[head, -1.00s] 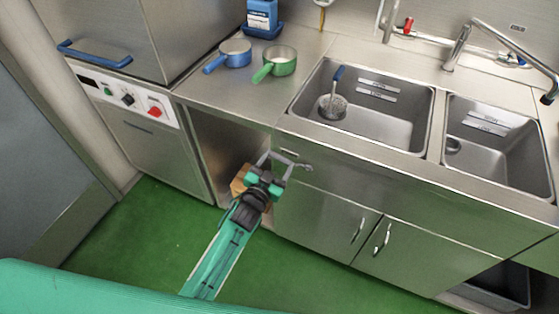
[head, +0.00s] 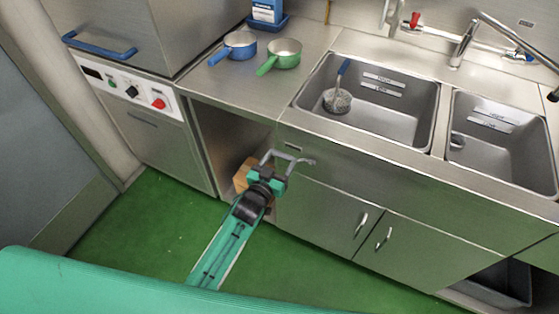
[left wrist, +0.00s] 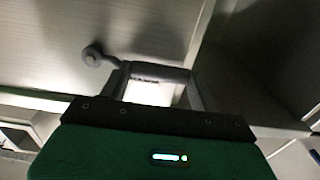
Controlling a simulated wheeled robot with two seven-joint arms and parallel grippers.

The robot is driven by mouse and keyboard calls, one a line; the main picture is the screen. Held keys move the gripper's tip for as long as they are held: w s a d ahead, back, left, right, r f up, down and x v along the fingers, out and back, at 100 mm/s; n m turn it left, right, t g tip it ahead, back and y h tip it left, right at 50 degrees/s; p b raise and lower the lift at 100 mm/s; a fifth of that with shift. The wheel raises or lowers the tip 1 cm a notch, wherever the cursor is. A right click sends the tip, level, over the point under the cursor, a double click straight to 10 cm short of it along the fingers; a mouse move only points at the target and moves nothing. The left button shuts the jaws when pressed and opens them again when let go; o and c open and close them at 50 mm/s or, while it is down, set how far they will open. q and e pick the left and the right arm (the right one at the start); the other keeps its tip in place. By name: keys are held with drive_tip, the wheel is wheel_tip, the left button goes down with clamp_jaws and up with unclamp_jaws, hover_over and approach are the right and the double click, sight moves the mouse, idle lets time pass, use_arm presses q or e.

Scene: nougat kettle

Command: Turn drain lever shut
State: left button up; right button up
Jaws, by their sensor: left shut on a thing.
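The drain lever (head: 308,162) is a small grey handle on the steel front of the sink cabinet, below the left sink basin. My left gripper (head: 282,156) is at it, shut on the lever's bar. In the left wrist view, the lever's round grey end (left wrist: 92,53) shows left of the fingers, and the bar runs between the two grey fingers (left wrist: 158,78). The lever's exact angle is hard to tell, since the fingers cover part of it. My right gripper is in neither view.
A strainer (head: 337,99) with a blue handle stands in the left sink basin (head: 400,125). Blue (head: 240,46) and green (head: 284,54) pans sit on the counter. A brown box (head: 246,174) is in the open bay behind my gripper. Green floor in front is clear.

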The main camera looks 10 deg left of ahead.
use_arm(q)
drive_tip(key=o, duration=1.4)
drive_tip(key=b+v, duration=0.1)
drive_tip(key=v, duration=1.3)
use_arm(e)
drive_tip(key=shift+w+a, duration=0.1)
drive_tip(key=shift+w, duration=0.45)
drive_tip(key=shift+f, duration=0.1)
